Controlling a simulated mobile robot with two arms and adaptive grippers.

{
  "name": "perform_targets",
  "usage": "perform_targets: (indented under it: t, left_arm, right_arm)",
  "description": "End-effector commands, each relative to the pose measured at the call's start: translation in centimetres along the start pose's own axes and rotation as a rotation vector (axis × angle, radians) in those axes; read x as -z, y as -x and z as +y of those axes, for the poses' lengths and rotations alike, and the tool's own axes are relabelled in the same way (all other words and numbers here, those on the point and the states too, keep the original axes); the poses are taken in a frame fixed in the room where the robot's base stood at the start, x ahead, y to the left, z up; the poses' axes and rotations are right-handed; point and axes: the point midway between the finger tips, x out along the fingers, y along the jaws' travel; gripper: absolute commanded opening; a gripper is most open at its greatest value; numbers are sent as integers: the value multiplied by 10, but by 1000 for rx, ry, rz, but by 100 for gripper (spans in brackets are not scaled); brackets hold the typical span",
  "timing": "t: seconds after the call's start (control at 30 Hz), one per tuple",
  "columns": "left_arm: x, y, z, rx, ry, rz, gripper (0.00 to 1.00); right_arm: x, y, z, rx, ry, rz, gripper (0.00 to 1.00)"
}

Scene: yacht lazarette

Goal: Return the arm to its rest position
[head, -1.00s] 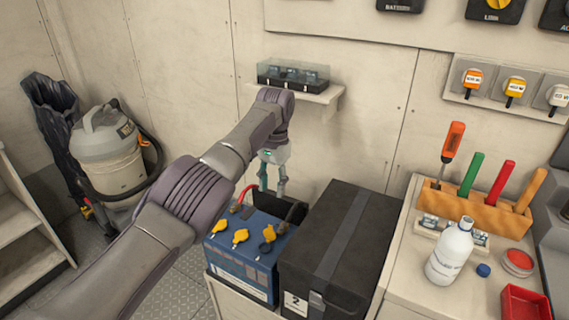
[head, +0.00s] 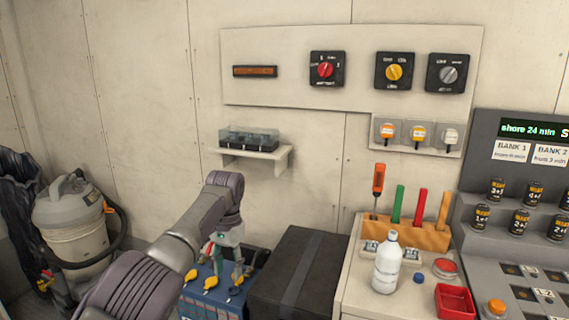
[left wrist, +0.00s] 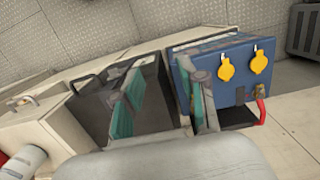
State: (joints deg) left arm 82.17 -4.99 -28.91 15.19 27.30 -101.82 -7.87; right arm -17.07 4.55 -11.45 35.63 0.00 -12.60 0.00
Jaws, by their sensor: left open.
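My left gripper (head: 229,267) hangs at the end of my left arm in the head view, fingers pointing down, over or just behind the blue battery (head: 207,303) with yellow caps. Its fingers stand apart with nothing visible between them. In the left wrist view the open gripper (left wrist: 167,97) has one finger in front of the black box (left wrist: 88,106) and the other in front of the blue battery (left wrist: 237,83). I cannot tell how far the fingertips are from either. My right gripper is not in view.
The black box (head: 291,260) stands right of the battery. A wall shelf (head: 268,157) with a clear-lidded case is above. A bench at right holds a white bottle (head: 387,263), a tool block (head: 420,234) and a red tray (head: 455,302). A vacuum (head: 72,222) stands left.

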Motion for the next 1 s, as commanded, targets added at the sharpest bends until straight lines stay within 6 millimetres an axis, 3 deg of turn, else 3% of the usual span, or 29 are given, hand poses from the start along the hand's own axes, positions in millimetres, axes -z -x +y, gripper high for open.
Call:
perform_targets:
  t: [0.37, 0.57, 0.67, 0.77, 0.87, 1.0]
  left_arm:
    - [2, -73, -2, -11, 15, 10, 42]
    - [-4, -142, -1, -18, 32, 24, 42]
    - [-12, -187, 0, -23, 43, 33, 42]
    - [-30, -248, 4, -28, 57, 43, 42]
    - [-59, -318, 10, -29, 77, 60, 42]
    - [-116, -408, 23, -27, 101, 85, 42]
  right_arm:
    - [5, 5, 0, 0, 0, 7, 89]
    - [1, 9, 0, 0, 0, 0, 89]
    - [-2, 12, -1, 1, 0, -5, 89]
    - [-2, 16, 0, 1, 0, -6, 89]
    - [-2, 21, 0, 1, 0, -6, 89]
    - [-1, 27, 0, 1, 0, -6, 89]
